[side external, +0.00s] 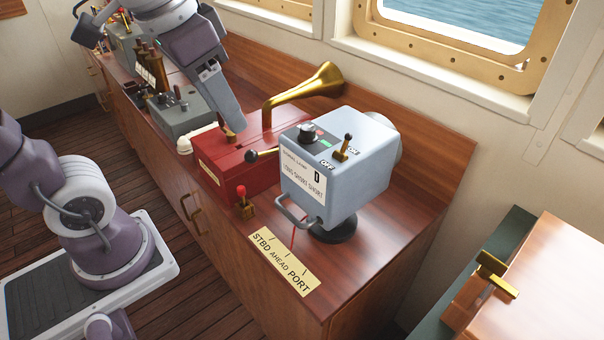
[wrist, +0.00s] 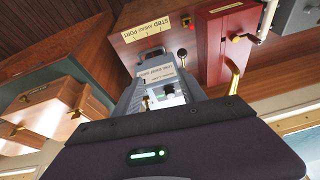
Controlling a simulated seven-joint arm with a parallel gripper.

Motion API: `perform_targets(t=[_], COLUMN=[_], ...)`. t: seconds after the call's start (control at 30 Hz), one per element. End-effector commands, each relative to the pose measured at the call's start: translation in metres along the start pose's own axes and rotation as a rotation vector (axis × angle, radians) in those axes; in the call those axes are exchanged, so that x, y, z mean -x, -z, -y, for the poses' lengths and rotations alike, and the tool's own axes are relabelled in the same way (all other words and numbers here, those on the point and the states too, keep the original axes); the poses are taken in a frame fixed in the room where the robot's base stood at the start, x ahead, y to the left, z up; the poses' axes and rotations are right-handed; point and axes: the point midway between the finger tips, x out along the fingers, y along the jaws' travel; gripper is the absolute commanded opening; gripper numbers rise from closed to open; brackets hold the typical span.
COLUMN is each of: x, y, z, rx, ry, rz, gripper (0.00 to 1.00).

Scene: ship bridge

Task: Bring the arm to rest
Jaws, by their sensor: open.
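My gripper (side external: 232,122) reaches down from the upper left in the side external view. Its long grey end appears over the red box (side external: 222,165), left of the brass horn (side external: 304,92); I cannot tell whether it touches the box. It is open, and nothing shows held in it. In the wrist view, the dark hand housing with a green light fills the lower middle. The pale blue signal lamp (wrist: 180,76) appears beyond the housing, partly hidden by it. The same lamp (side external: 340,160) stands upright on its round black foot in the side external view.
The wooden console (side external: 385,245) carries a red-knobbed lever (side external: 241,192), a STBD AHEAD PORT plate (side external: 284,262) and grey control boxes (side external: 184,115) farther left. A wooden chest with a brass latch (side external: 493,270) is at lower right. Windows line the wall behind.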

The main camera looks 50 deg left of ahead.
Motion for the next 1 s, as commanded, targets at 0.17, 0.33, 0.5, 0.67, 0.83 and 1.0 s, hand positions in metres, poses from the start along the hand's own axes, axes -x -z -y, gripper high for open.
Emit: perform_targets(t=[0.17,0.33,0.5,0.67,0.83,1.0], x=[-0.008,-0.013,-0.013,-0.013,-0.013,-0.013], y=[-0.060,-0.073,-0.072,-0.072,-0.072,-0.072], z=[-0.004,-0.006,-0.006,-0.006,-0.005,-0.005], rx=[0.066,0.081,0.080,0.080,0.080,0.080], ry=[-0.011,-0.016,-0.015,-0.015,-0.015,-0.015], rz=[-0.132,-0.157,-0.156,-0.155,-0.155,-0.155], gripper=[0.48,0.48,0.48,0.48,0.48,0.48])
